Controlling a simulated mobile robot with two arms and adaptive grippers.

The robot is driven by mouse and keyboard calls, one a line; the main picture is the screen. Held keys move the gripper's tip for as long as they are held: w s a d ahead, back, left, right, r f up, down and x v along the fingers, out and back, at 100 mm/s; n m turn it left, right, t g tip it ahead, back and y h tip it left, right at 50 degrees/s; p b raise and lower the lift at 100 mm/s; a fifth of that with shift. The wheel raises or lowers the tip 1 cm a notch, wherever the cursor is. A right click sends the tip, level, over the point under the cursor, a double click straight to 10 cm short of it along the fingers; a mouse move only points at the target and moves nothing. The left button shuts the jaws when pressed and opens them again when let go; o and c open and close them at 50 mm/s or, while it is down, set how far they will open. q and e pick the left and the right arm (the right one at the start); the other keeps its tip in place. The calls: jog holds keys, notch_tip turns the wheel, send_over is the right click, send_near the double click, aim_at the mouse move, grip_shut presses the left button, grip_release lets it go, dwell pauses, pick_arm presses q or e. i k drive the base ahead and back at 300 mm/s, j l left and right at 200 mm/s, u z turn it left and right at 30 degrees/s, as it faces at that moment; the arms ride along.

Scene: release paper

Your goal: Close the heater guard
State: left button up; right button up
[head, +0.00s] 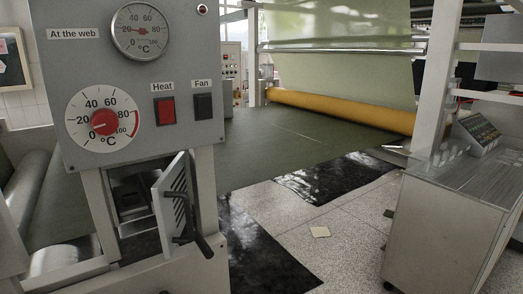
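The heater guard (171,208) is a small light-grey louvred door with a dark bent handle (194,232). It stands ajar, swung out to the right of the heater opening (130,195). The opening lies under the grey control panel (150,75) and shows a dark inside. The panel carries a temperature gauge (141,31), a dial with a red knob (103,122), a red Heat switch (165,111) and a dark Fan switch (203,106). Neither of my grippers is in view.
A steel cabinet (434,225) with a small control box (477,133) stands at the right. Green web material runs behind the panel to an orange roller (340,111). Black mats (262,250) and a small paper piece (320,231) lie on the speckled floor, which is mostly open between panel and cabinet.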

aim_at(171, 193)
jog(key=u, duration=0.65)
jog(key=i+l+u, duration=0.5)
jog(key=l+u, duration=0.2)
jog(key=i+l+u, duration=0.15)
jog(key=l+u, duration=0.25)
